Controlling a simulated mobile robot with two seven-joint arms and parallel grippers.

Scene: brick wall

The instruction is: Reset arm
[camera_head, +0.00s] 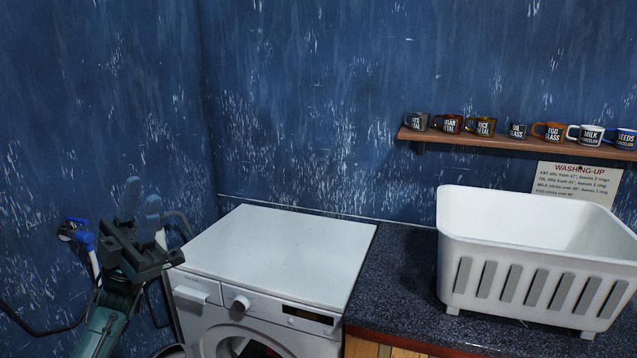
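My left gripper (142,203) is at the left of the head view, in front of the blue wall and left of the washing machine. Its two grey-blue fingers point up with a gap between them, and nothing shows in that gap. It looks open and empty. My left forearm comes up from the bottom left. My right gripper and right arm are not in view.
A white washing machine (285,245) with a bare top stands in the corner. A dark speckled counter (390,290) bears a white slotted basket (535,270). Several labelled mugs stand on a wooden wall shelf (500,143). A washing-up sign (578,183) hangs below.

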